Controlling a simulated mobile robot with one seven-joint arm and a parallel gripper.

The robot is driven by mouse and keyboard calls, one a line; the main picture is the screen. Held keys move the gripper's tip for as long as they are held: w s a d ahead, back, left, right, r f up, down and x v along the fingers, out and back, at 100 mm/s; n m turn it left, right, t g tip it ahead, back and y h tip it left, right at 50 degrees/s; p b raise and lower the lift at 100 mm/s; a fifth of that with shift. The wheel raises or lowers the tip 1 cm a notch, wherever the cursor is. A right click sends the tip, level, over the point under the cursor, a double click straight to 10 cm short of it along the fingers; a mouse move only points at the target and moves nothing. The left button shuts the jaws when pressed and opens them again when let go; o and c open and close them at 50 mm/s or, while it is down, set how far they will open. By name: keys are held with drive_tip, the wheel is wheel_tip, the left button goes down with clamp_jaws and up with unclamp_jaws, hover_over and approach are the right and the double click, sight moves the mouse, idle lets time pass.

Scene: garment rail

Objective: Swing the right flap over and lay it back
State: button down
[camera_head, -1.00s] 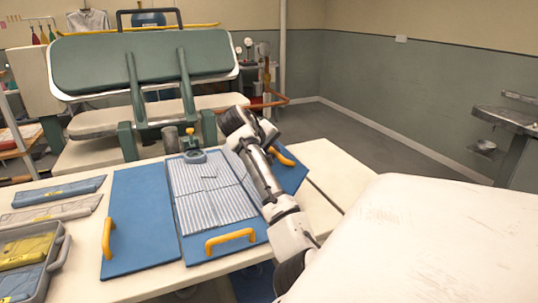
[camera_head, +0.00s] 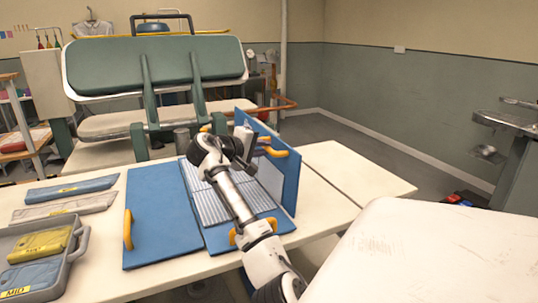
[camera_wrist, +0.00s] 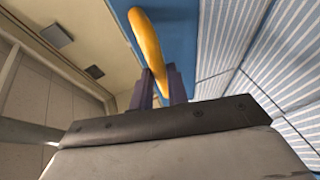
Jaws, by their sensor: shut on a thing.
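The right flap (camera_head: 288,178) of the blue folding board stands nearly upright at the board's right side. My gripper (camera_head: 264,149) is shut on the flap's yellow handle (camera_head: 280,153). The wrist view shows this handle (camera_wrist: 146,42) between the fingers (camera_wrist: 161,88), with the flap's blue face (camera_wrist: 180,35) behind it. A pale striped garment (camera_head: 206,193) lies on the middle panel. Striped cloth also shows against the flap's inner side, partly hidden by my arm. The left flap (camera_head: 160,215) lies flat and bare.
The board rests on a cream table (camera_head: 105,262). Folded blue and grey cloths (camera_head: 70,190) lie at left, above a grey tray (camera_head: 78,258) with yellow and blue packs. A green press (camera_head: 155,68) stands behind. The table right of the flap (camera_head: 345,168) is clear.

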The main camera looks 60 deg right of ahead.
drive_tip(key=w+a+f+n+h+b, duration=0.1)
drive_tip(key=w+a+f+h+b, duration=0.2)
drive_tip(key=w+a+f+b, duration=0.1)
drive_tip(key=shift+a+f+g+b, duration=0.4)
drive_tip(key=shift+a+f+b, duration=0.4)
drive_tip(key=shift+a+b, duration=0.4)
drive_tip(key=c, duration=1.7)
unclamp_jaws()
drive_tip(key=o, duration=0.3)
drive_tip(key=shift+d+f, duration=0.1)
drive_tip(key=shift+d, duration=0.15)
drive_tip(key=shift+o, duration=0.2)
drive_tip(key=w+a+b, duration=0.2)
drive_tip(key=a, duration=1.2)
drive_tip(key=shift+w+h, duration=0.2)
drive_tip(key=shift+h, duration=0.1)
